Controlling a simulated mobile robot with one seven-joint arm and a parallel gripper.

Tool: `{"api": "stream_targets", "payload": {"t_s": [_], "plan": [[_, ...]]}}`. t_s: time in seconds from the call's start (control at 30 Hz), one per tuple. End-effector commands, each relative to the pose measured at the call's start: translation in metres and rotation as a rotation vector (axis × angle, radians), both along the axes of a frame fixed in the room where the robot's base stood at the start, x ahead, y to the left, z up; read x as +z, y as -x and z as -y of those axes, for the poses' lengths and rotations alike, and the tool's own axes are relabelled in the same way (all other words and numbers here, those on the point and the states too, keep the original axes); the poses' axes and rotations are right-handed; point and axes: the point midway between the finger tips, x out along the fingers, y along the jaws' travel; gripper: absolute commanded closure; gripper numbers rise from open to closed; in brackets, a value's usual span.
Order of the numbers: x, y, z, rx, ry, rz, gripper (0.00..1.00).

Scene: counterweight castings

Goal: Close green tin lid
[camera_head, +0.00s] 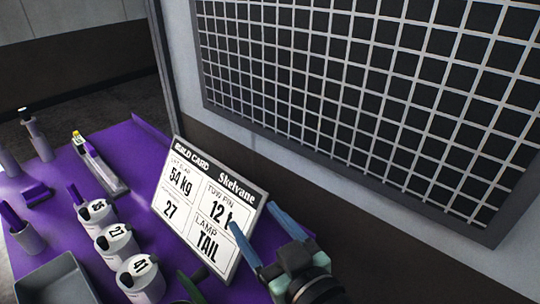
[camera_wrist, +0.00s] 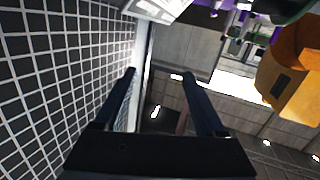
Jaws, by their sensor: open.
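A dark green shape (camera_head: 192,287), perhaps part of the green tin or its lid, shows at the bottom edge of the head view, left of my gripper. It is mostly cut off, and whether a lid is open or shut cannot be told. A dark green rounded shape (camera_wrist: 285,10) is also cut off at the top right of the wrist view. My gripper (camera_head: 252,216) is open with two blue fingers, in front of the build card's lower right corner. In the wrist view the space between its fingers (camera_wrist: 159,75) is empty.
A white build card (camera_head: 208,207) leans on the purple table (camera_head: 110,155). White numbered cylinders (camera_head: 117,243), a grey tray (camera_head: 55,280) and a small device (camera_head: 100,165) stand left of it. A black grid panel (camera_head: 370,90) is behind. An orange object (camera_wrist: 290,75) shows at right.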

Motion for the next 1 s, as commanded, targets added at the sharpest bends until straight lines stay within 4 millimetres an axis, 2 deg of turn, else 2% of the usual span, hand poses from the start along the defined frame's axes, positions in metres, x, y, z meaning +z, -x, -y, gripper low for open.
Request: {"api": "stream_targets", "payload": {"t_s": [0.03,0.2,0.5,0.7,1.0], "plan": [[0.012,-0.004,0.001,-0.02,0.003,0.018,0.28],[0.044,-0.016,0.005,-0.089,0.001,0.064,0.28],[0.092,-0.026,0.011,-0.186,-0.016,0.142,0.28],[0.107,-0.027,0.013,-0.214,-0.024,0.169,0.28],[0.109,-0.027,0.014,-0.219,-0.026,0.173,0.28]]}}
